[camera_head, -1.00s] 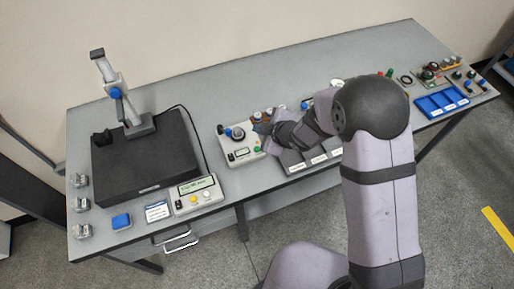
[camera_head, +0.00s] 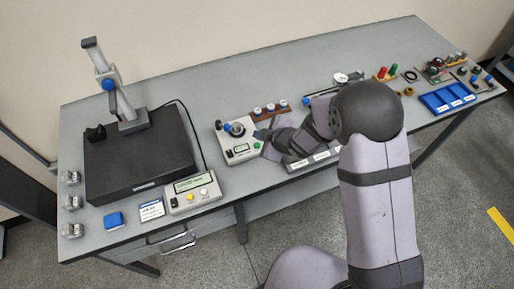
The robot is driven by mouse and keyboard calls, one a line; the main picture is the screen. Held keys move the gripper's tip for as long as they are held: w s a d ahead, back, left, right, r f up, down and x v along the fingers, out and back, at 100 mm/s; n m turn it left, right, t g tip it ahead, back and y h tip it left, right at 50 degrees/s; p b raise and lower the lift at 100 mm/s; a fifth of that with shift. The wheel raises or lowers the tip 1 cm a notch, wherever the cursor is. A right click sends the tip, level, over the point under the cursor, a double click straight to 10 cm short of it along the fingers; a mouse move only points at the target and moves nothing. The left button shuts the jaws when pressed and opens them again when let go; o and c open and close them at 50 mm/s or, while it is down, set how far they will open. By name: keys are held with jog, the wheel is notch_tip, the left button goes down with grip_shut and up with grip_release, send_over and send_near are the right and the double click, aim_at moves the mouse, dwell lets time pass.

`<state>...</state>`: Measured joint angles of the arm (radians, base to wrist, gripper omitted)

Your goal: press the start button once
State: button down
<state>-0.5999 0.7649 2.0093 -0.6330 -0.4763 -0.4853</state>
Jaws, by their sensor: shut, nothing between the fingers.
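A light grey control box (camera_head: 238,143) stands near the front edge, left of my arm. It has a dark round dial (camera_head: 236,129), a small display (camera_head: 241,148) and a green button (camera_head: 257,145) at its right front corner. I cannot read a start label at this size. My gripper (camera_head: 260,135) is shut and empty. Its tip is at the right side of the box in the picture, just behind the green button. I cannot tell whether it touches the box.
A black plate with a gauge stand (camera_head: 140,165) and a second display box (camera_head: 193,193) with yellow and white buttons are at left. A rack of caps (camera_head: 270,110) stands behind my gripper. A blue tray (camera_head: 446,98) is at right. The back middle of the bench is clear.

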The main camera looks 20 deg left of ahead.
aim_at(259, 148)
jog(key=shift+f+b, duration=0.8)
jog(key=shift+f, duration=0.45)
jog(key=shift+f, duration=0.1)
dwell(1.1)
jog(key=shift+f+b, duration=0.35)
jog(key=shift+b, duration=0.1)
